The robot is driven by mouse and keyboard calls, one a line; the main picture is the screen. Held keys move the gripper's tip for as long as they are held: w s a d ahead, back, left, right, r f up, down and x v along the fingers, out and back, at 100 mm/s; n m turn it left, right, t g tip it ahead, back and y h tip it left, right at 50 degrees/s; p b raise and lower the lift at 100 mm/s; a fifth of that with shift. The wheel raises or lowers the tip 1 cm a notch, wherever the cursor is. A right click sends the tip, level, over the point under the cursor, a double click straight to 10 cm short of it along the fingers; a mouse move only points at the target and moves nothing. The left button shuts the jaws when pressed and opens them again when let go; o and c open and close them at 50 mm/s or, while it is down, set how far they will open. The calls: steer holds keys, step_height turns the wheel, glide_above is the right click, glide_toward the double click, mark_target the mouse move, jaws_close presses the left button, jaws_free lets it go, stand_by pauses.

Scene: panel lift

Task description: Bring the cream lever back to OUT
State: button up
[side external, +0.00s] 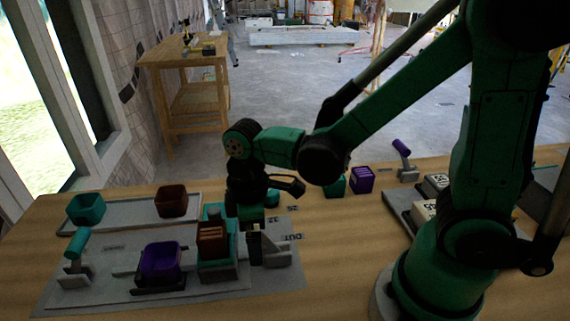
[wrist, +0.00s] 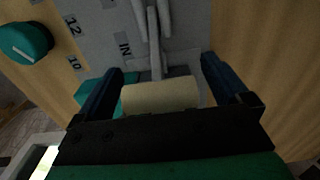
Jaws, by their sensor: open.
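The cream lever's handle (wrist: 160,97) lies across the gap between the fingers of my gripper (wrist: 161,70) in the wrist view. The fingers stand open on both sides of it, with a small gap visible at each side. Its grey shaft and slotted bracket (wrist: 153,35) run away beyond the handle. An IN label (wrist: 124,45) is to the left of the bracket. In the side view my gripper (side external: 256,240) is low over the grey panel's right end, by an OUT label (side external: 293,237). The cream handle is not clearly visible there, so its angle is hard to tell.
A purple bin (side external: 160,261) and a teal lever (side external: 77,247) are farther left. A teal knob (wrist: 25,42) is at the wrist view's left. Behind are a purple cube (side external: 362,180) and a purple lever (side external: 402,150).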

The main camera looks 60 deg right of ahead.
mark_target(267, 235)
jaws_close()
stand_by(0.3)
steer(key=shift+s+d+r+t+y, duration=0.25)
steer(key=shift+s+d+t+y, duration=0.15)
steer(key=shift+t+y, duration=0.25)
steer(key=shift+s+d+r+t+y, duration=0.2)
steer(key=shift+s+d+t+y, duration=0.15)
steer(key=shift+t+y, duration=0.3)
steer(key=shift+s+d+r+t+y, duration=0.1)
steer(key=shift+s+d+t+y, duration=0.25)
steer(key=shift+t+y, duration=0.25)
steer(key=shift+s+d+r+t+y, duration=0.1)
steer(key=shift+s+d+t+y, duration=0.2)
steer(key=shift+t+y, duration=0.3)
